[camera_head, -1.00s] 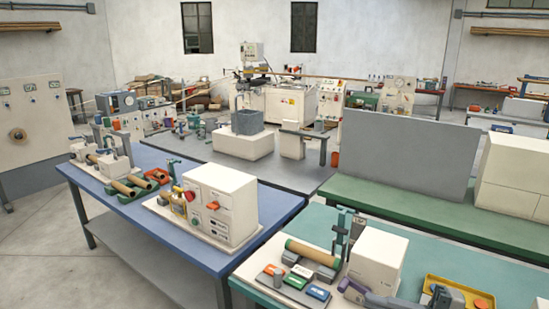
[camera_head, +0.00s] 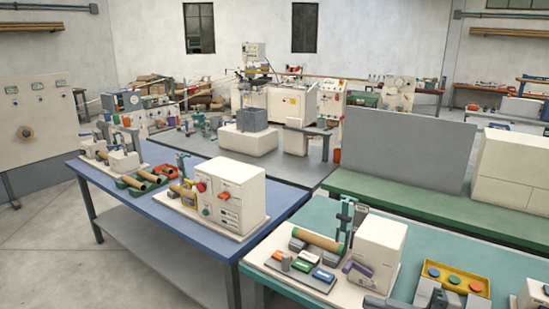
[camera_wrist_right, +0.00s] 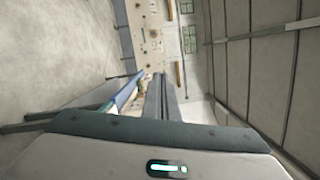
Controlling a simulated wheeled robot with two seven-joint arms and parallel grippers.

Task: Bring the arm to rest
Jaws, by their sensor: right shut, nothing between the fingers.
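In the right wrist view my right gripper (camera_wrist_right: 160,78) shows as two long grey fingers lying side by side, closed with nothing between them. They point away from the camera, toward a pale panel and a wall, and touch nothing that I can see. In the head view only grey parts of my right arm show at the bottom edge, by the front of the teal table (camera_head: 297,222); the fingertips are hard to make out there. My left gripper is not in view.
On the teal table are a brown tube (camera_head: 317,240), a cream box (camera_head: 377,248) and a yellow tray (camera_head: 484,301) with coloured round pieces. A blue table (camera_head: 170,192) with a cream control box (camera_head: 230,190) stands to the left. A grey panel (camera_head: 405,150) rises behind. Open floor lies at lower left.

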